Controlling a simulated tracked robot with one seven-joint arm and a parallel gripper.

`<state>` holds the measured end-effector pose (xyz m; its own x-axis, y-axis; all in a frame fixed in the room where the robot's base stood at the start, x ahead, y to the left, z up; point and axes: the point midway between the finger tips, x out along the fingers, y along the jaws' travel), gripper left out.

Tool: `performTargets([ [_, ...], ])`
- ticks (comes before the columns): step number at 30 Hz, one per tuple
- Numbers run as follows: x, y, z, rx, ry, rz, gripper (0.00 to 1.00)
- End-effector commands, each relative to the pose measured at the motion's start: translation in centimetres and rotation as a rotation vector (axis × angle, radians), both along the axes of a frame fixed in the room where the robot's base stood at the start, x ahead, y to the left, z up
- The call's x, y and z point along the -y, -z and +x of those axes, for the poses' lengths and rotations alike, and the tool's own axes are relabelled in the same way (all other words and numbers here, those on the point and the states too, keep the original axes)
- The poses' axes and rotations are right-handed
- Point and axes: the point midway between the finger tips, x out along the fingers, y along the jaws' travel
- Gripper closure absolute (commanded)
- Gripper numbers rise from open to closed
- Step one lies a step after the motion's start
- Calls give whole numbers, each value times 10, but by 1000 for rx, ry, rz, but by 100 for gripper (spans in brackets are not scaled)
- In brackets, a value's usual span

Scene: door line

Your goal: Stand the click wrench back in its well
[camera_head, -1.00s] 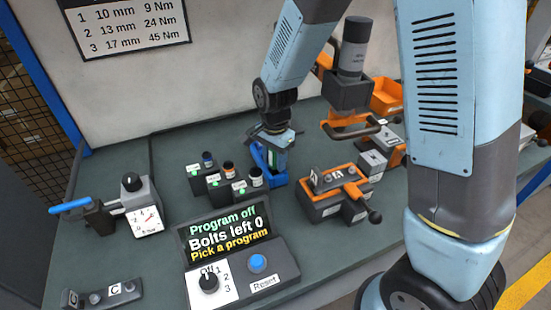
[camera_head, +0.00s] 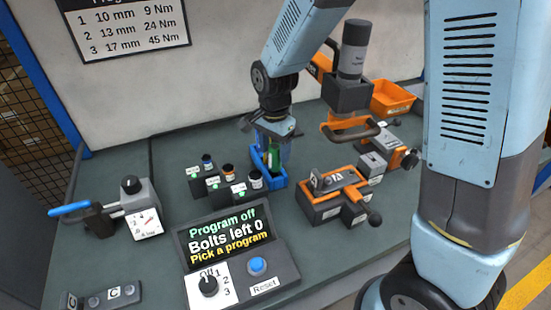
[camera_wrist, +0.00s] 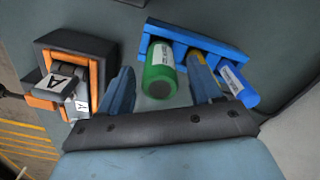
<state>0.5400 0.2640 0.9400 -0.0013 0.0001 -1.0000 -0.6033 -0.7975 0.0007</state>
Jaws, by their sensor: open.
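My gripper (camera_head: 270,138) is open above the blue holder (camera_head: 279,181) at the middle of the bench. In the wrist view my gripper (camera_wrist: 164,84) has its two fingers apart, with a green cylinder (camera_wrist: 160,72) between them. The same green cylinder (camera_head: 273,160) stands in the blue holder; I cannot tell whether the fingers touch it. I cannot identify the click wrench for sure.
The console (camera_head: 230,250) reads "Program off" and "Bolts left 0". Small bottles (camera_head: 228,174) stand in a stepped rack left of the holder. An orange and grey fixture (camera_head: 333,190) is to the right. An orange bin (camera_head: 393,99) is behind.

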Motion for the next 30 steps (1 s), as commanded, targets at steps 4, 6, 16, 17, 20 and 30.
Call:
performTargets([
  [4,-1,-31,1,4,0,3,36],
  [6,-1,-42,0,3,0,3,36],
  [16,0,-74,0,1,-1,1,36],
  [17,0,-75,0,0,-1,0,36],
  [20,0,-76,0,0,-1,0,36],
  [30,0,-75,0,0,-1,0,36],
])
